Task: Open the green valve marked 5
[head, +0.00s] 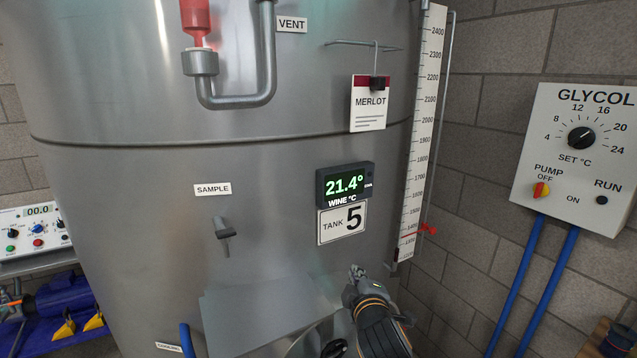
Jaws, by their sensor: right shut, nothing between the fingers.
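I cannot make out a green valve marked 5 in the head view. A large steel tank (130,190) fills the middle, and its white sign (342,223) reads TANK 5. My right gripper (357,270) is shut and empty, in front of the tank's lower right part, below that sign. My right arm and gripper hide part of the tank's lower front. My left gripper is not in view.
A small sample tap (224,232) sticks out of the tank. A grey panel (260,315) is at its lower front. A level gauge (421,130) with a red tap (428,229) runs along its right side. A glycol box (575,150) hangs on the right wall.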

